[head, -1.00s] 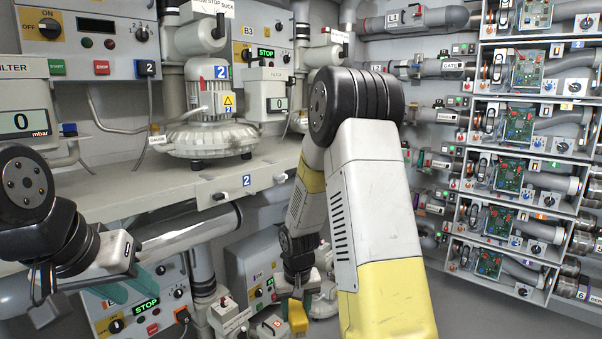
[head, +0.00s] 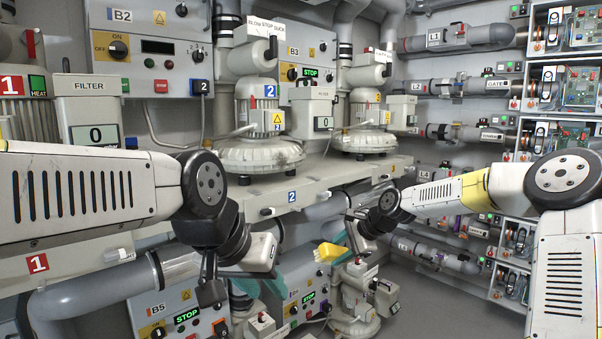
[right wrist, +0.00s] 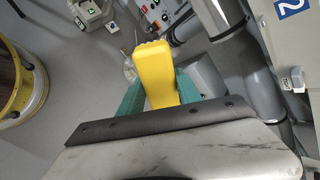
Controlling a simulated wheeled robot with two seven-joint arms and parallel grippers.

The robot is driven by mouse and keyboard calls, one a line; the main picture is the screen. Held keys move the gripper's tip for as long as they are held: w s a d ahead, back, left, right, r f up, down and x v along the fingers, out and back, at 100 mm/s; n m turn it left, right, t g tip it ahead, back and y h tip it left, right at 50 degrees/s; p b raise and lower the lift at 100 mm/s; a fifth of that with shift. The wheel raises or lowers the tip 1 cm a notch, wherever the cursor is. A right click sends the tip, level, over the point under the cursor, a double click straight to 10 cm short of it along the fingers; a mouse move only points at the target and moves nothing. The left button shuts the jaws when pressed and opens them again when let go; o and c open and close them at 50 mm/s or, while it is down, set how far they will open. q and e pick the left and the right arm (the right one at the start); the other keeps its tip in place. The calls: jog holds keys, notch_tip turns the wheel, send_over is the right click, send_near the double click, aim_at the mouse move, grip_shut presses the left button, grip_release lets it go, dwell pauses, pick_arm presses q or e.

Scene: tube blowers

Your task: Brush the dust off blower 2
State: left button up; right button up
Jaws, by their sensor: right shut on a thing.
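Blower 2 (head: 262,118) is a pale machine with a blue 2 label on the bench, left of centre in the head view. Its round base (head: 246,157) has a faint dark smudge on the right side. My right gripper (head: 338,247) is shut on a yellow brush (head: 326,253), below and to the right of blower 2 and apart from it. The brush also shows between the teal fingers in the right wrist view (right wrist: 158,72); its bristles cannot be made out. My left gripper (head: 260,288) hangs below the bench front, its teal fingers apart and empty.
The bench edge (head: 225,219) runs between my grippers and blower 2. A second blower (head: 362,140) stands to the right. Control box B5 (head: 180,312) and pipes lie below the bench. A yellow round object (right wrist: 22,82) is at the wrist view's left.

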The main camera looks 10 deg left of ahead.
jog(key=w+a+r+m+t+y, duration=0.1)
jog(key=w+a+r+m+t, duration=0.15)
jog(key=a+r+t, duration=0.5)
jog(key=w+a+r+m+t+y, duration=0.15)
jog(key=a+r+m, duration=0.25)
jog(key=a+r, duration=0.75)
jog(key=shift+t+h, duration=0.25)
jog(key=shift+t, duration=0.15)
jog(key=shift+w+d+r, duration=0.15)
jog(key=shift+w+r, duration=1.8)
jog(key=shift+w, duration=0.15)
jog(key=shift+x, duration=1.1)
jog(key=shift+r, duration=0.1)
